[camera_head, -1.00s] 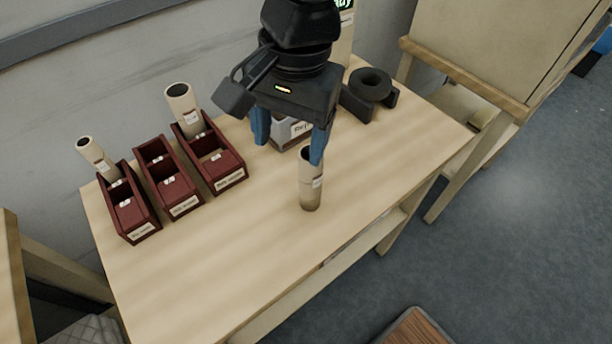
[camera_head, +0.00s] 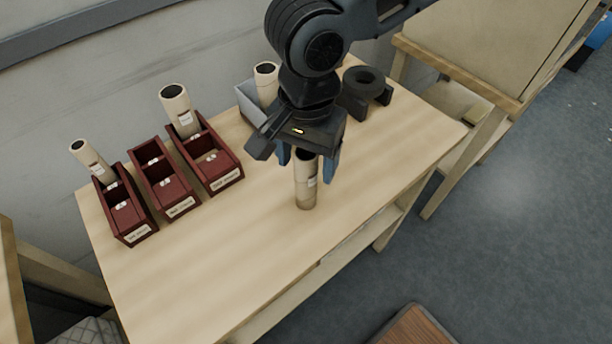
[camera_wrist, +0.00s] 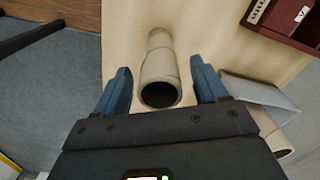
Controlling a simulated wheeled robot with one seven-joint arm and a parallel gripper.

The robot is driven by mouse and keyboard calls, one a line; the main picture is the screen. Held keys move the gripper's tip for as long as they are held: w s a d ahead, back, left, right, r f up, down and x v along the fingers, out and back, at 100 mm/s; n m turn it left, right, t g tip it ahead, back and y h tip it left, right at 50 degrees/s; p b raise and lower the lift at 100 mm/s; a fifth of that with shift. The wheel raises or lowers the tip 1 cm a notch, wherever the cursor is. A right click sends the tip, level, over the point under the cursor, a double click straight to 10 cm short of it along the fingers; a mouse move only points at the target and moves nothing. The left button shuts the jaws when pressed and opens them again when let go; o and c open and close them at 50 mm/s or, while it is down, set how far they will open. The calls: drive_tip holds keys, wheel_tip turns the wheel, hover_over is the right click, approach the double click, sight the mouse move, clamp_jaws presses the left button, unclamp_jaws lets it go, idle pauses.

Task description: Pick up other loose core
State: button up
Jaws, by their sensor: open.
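A loose cream core (camera_head: 305,188) with a brown lower end and a small label stands upright on the table. In the wrist view the same core (camera_wrist: 160,70) lies between my two blue fingers, its dark open end toward me. My gripper (camera_head: 309,175) is open, with one finger on each side of the core's top. In the wrist view a gap shows between each finger and the core. Another cream core (camera_head: 265,85) stands in or at the grey bin (camera_head: 247,100) behind my gripper.
Three dark red bins stand at the left: left (camera_head: 137,233), middle (camera_head: 181,207) and right (camera_head: 228,178). Cores lean in the left one (camera_head: 92,162) and the right one (camera_head: 180,112). A black ring on a stand (camera_head: 364,92) is at the back right. The table's front (camera_head: 215,265) is clear.

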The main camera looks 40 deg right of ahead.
drive_tip(key=shift+c, duration=0.4)
clamp_jaws()
